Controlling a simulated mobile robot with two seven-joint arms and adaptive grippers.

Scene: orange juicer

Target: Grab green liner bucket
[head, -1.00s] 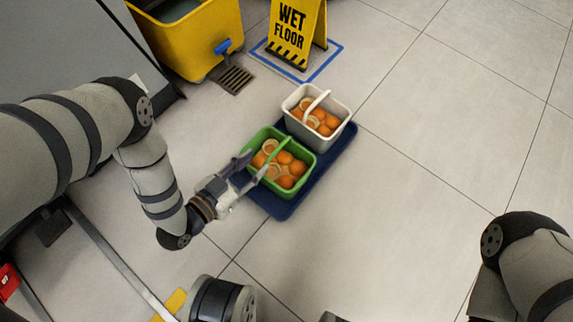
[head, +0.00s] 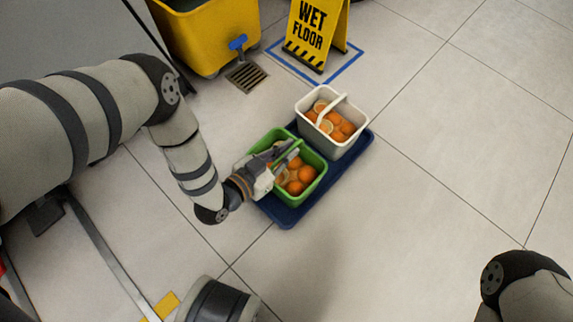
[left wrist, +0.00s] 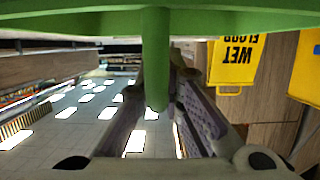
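The green bucket (head: 313,154) holds oranges and stands on a dark blue tray (head: 287,216) in the head view. Its green handle arches over the fruit. My left gripper (head: 283,152) is over the bucket at the handle, covering part of the fruit. In the left wrist view the green handle (left wrist: 156,60) runs between the two fingers of my left gripper (left wrist: 158,88). The fingers look spread on either side of the handle; whether they touch it is unclear. My right gripper is outside the views; only part of that arm shows at bottom right.
A white bucket (head: 345,151) of oranges stands close behind the green one on the same tray. A yellow wet floor sign (head: 317,35) and a yellow mop bucket (head: 215,45) stand farther back. The tiled floor to the right is clear.

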